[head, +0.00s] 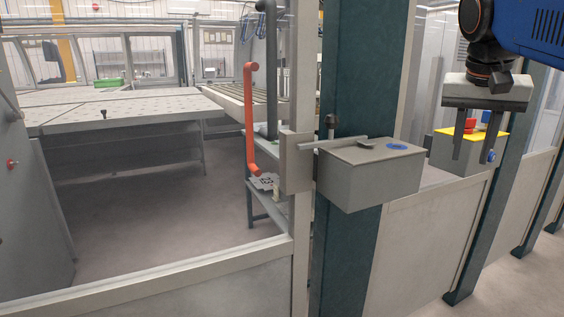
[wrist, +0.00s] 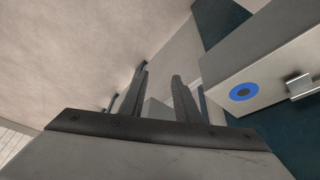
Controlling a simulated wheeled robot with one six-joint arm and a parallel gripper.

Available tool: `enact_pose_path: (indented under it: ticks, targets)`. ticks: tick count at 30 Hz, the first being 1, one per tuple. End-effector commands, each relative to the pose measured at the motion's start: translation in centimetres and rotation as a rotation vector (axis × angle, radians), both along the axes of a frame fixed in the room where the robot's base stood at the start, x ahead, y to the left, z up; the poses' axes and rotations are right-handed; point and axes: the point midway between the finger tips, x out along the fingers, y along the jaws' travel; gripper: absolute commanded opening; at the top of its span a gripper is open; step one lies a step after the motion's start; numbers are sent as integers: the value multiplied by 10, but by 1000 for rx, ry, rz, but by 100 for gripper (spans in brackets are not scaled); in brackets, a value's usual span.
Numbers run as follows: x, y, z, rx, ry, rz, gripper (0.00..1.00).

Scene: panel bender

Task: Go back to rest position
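My gripper (head: 470,147) hangs from the blue arm at the upper right of the head view, fingers pointing down. Its two fingers are apart with nothing between them. In the wrist view the fingers (wrist: 158,88) are also spread and empty. A grey box (head: 365,185) with a blue round button on top is fixed to the dark green post, left of my gripper and apart from it. The box also shows in the wrist view (wrist: 270,75) at the right.
A control box (head: 458,155) with a yellow top and a red button stands behind my gripper. A red-orange handle (head: 250,115) is on the door frame beside the post (head: 345,260). A large perforated table (head: 120,107) lies behind the low fence. Floor is clear at lower right.

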Motion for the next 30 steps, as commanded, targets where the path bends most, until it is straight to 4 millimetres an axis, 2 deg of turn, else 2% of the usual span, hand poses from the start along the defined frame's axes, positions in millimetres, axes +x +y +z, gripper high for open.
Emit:
enact_pose_path:
  ticks: [1,8,15,18,21,24,30]
  targets:
    - [-12,8,-21,3,2,50,30]
    - [-55,40,-124,13,-9,282,30]
    - [-107,70,-237,20,-34,489,30]
    - [-125,77,-274,20,-44,549,30]
    - [-136,83,-299,20,-53,589,30]
    - [-143,85,-312,18,-57,610,30]
    - [-144,86,-316,19,-58,617,30]
